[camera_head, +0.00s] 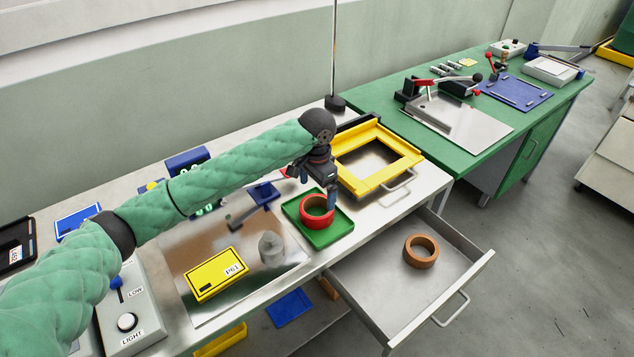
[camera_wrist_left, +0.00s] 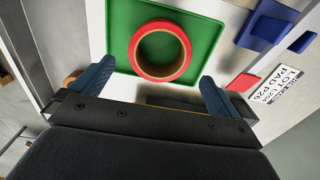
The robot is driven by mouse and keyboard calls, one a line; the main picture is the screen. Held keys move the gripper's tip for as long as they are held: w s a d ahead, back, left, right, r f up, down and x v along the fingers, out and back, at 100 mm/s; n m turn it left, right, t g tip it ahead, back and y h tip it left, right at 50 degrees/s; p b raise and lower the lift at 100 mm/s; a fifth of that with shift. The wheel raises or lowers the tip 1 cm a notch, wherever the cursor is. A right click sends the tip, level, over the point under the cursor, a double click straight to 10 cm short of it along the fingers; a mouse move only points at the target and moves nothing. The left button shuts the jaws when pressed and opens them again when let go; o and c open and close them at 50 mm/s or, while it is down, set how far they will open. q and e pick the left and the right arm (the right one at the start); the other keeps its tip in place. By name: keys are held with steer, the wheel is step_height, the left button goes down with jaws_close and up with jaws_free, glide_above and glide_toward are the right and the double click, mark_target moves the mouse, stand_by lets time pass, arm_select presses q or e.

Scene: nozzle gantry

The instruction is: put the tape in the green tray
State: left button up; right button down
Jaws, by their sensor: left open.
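A red roll of tape with a tan inner core (camera_head: 318,221) lies flat in the green tray (camera_head: 322,241) on the bench. The red roll also shows in the left wrist view (camera_wrist_left: 158,76), inside the tray's rim. My left gripper (camera_head: 318,192) is just above and behind the roll. Its fingers are apart, with nothing between them, and the roll lies beyond the fingertips in the left wrist view. A second, orange-brown roll (camera_head: 421,264) lies in the open drawer (camera_head: 385,290). My right gripper is not in view.
A yellow frame (camera_head: 376,186) stands right of the tray. A yellow box (camera_head: 216,274) and a grey weight (camera_head: 271,250) sit on a metal plate to the left. A thin pole (camera_head: 334,60) rises behind. The open drawer juts out in front.

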arm_select(q)
steer(key=shift+r+b, duration=0.45)
steer(key=shift+r, duration=1.5)
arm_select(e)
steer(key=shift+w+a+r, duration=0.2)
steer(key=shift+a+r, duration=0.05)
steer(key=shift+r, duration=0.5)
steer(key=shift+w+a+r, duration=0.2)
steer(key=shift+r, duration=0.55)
